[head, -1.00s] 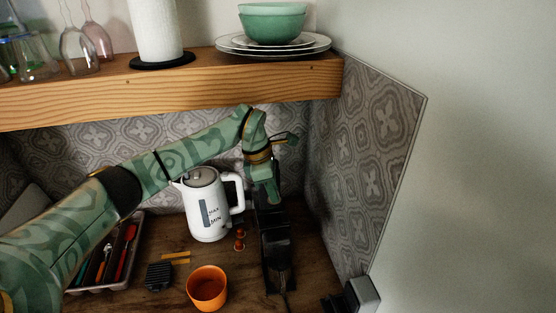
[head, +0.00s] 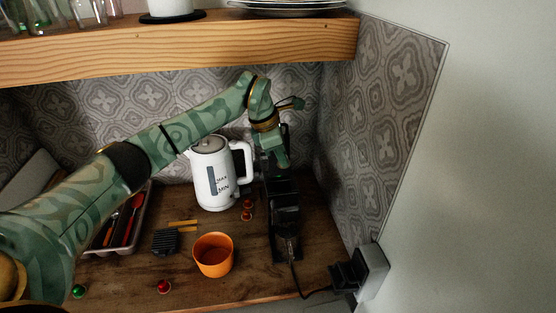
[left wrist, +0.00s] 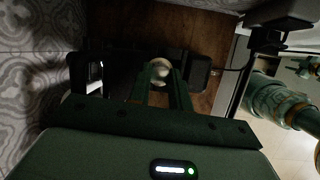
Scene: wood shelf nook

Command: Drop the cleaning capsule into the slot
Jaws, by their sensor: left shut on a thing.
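A pale, rounded capsule (left wrist: 160,70), which I take for the cleaning capsule, sits between the fingertips of my left gripper (left wrist: 160,78) in the left wrist view. The gripper is shut on it. In the head view my left gripper (head: 282,160) points down over the top of the black coffee machine (head: 285,212), and the capsule is hidden there. The dark machine body (left wrist: 122,75) lies below the fingers in the left wrist view. I cannot make out the slot. Part of another green arm, seemingly my right one, shows at that view's right edge; its fingers are unclear.
A white kettle (head: 212,180) stands close left of the machine. An orange cup (head: 213,255), a black ribbed item (head: 165,241) and small red (head: 164,286) and green (head: 78,291) capsules are on the counter. The wooden shelf (head: 180,52) hangs above; the tiled wall (head: 375,110) is right.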

